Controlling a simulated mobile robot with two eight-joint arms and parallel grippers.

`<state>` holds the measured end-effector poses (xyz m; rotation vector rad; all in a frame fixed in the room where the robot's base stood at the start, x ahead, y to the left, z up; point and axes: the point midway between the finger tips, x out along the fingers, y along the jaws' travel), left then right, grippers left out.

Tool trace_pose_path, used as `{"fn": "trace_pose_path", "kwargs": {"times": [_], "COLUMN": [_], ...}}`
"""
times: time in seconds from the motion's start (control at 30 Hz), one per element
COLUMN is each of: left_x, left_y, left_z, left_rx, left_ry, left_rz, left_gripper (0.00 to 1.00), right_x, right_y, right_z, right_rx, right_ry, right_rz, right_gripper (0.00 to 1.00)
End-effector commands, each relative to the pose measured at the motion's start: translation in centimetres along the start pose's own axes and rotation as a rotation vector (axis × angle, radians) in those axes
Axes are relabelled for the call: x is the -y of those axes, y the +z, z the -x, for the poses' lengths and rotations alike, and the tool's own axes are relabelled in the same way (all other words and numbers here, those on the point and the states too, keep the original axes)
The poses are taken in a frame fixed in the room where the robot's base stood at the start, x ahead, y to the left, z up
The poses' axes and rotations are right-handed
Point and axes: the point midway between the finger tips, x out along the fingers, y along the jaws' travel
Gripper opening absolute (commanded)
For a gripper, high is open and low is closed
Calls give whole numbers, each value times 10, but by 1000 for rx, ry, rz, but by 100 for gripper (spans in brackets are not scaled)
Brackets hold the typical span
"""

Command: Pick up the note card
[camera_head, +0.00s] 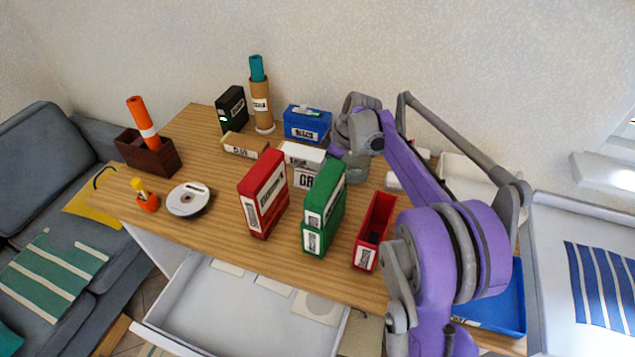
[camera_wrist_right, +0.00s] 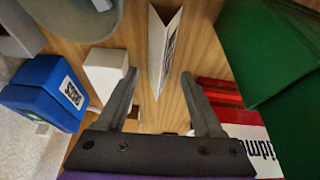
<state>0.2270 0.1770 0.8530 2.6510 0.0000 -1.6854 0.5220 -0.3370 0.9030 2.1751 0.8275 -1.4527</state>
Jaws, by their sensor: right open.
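The note card looks like the white folded card (camera_wrist_right: 163,50) standing on the wooden table in the right wrist view, with dark print on one face. In the head view a white card with "GR" print (camera_head: 304,179) stands behind the red and green boxes. My right gripper (camera_wrist_right: 160,78) is open and empty, its two fingers on either side of the line to the card, with the card beyond the fingertips. In the head view my right gripper (camera_head: 348,165) is just right of the card, partly hidden by its arm. My left gripper is not in view.
A red box (camera_head: 263,195) and a green box (camera_head: 324,210) stand in front of the card. A white box (camera_head: 302,154) and a blue box (camera_head: 307,123) are behind it. A red open bin (camera_head: 374,230) stands right. An open drawer (camera_head: 235,310) juts out in front.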

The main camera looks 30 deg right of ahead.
Motion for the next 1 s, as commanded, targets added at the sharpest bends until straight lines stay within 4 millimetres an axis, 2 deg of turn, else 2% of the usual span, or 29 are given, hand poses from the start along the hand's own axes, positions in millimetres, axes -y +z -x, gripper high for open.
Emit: {"fn": "trace_pose_path", "kwargs": {"times": [0.1,0.2,0.47,0.83,1.0], "left_x": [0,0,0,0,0], "left_y": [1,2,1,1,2], "left_z": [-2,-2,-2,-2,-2], "left_rx": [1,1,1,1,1], "left_ry": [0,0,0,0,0], "left_rz": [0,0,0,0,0], "left_gripper": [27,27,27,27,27], "right_x": [0,0,0,0,0], "right_y": [-2,-2,-2,-2,-2], "right_z": [-21,-33,-36,-35,-35], "right_rx": [0,0,0,0,0], "right_ry": [0,0,0,0,0], "right_rz": [2,1,0,0,0], "right_gripper": [68,68,66,0,0]}}
